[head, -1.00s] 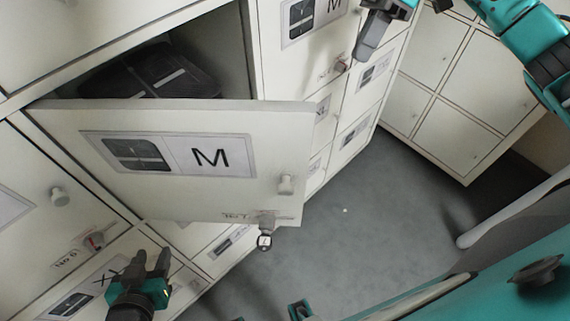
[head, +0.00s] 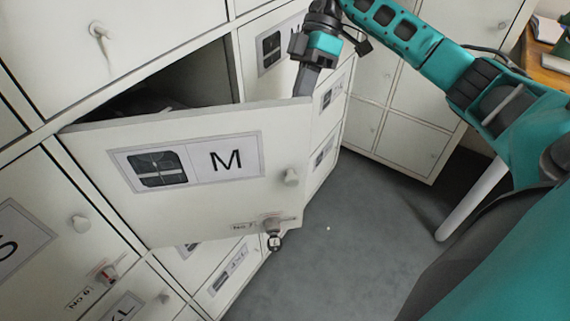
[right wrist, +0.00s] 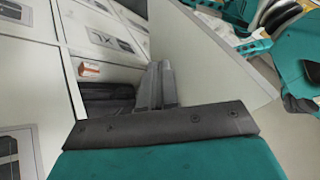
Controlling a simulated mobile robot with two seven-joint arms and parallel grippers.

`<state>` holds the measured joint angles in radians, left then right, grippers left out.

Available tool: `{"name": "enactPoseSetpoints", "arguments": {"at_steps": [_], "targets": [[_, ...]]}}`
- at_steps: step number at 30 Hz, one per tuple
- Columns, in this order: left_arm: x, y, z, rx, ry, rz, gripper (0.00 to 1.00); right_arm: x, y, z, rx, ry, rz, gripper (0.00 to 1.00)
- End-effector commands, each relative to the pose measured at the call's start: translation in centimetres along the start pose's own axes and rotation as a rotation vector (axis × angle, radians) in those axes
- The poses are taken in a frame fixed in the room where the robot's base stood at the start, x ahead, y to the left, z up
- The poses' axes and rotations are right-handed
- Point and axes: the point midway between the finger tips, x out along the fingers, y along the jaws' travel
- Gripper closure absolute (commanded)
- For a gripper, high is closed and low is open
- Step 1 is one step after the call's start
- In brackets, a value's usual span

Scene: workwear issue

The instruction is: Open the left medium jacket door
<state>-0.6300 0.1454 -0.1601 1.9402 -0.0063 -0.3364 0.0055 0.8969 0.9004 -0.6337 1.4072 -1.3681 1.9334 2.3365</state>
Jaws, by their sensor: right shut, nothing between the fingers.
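The left door marked M (head: 190,195) stands partly open, hinged at its left side, with its free edge swung out to the right. It has a jacket label (head: 185,162), a round knob (head: 291,177) and a key with a tag (head: 273,238) in its lock. A dark item (head: 145,102) shows in the compartment behind it. My right gripper (head: 304,88) is shut and empty at the door's top right corner. In the right wrist view its fingers (right wrist: 157,88) are together close beside the grey door panel (right wrist: 215,55); contact is unclear. My left gripper is out of view.
Another locker block (head: 400,135) stands at the right. The grey floor (head: 340,240) in front is clear.

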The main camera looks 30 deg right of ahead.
Motion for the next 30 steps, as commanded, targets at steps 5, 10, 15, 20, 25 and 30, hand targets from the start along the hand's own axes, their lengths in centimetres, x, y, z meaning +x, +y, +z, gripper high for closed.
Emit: {"name": "enactPoseSetpoints", "arguments": {"at_steps": [5,10,15,20,25,30], "targets": [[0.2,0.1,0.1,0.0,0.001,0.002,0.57,2.6,0.0,0.1,-0.001,-0.002,-0.004,1.0],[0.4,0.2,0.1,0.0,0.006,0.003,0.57,6.3,0.0,0.1,0.0,-0.002,-0.005,1.0],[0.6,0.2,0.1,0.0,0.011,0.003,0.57,10.0,-0.1,0.0,-0.001,0.0,-0.005,1.0],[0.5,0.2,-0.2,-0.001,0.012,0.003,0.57,10.7,-2.0,0.1,-0.001,-0.001,-0.001,1.0],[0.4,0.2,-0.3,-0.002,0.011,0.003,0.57,11.3,-3.2,0.0,0.0,-0.001,0.0,1.0],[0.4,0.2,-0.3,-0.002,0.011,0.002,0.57,11.5,-3.6,0.0,-0.001,0.0,0.001,1.0]]}}
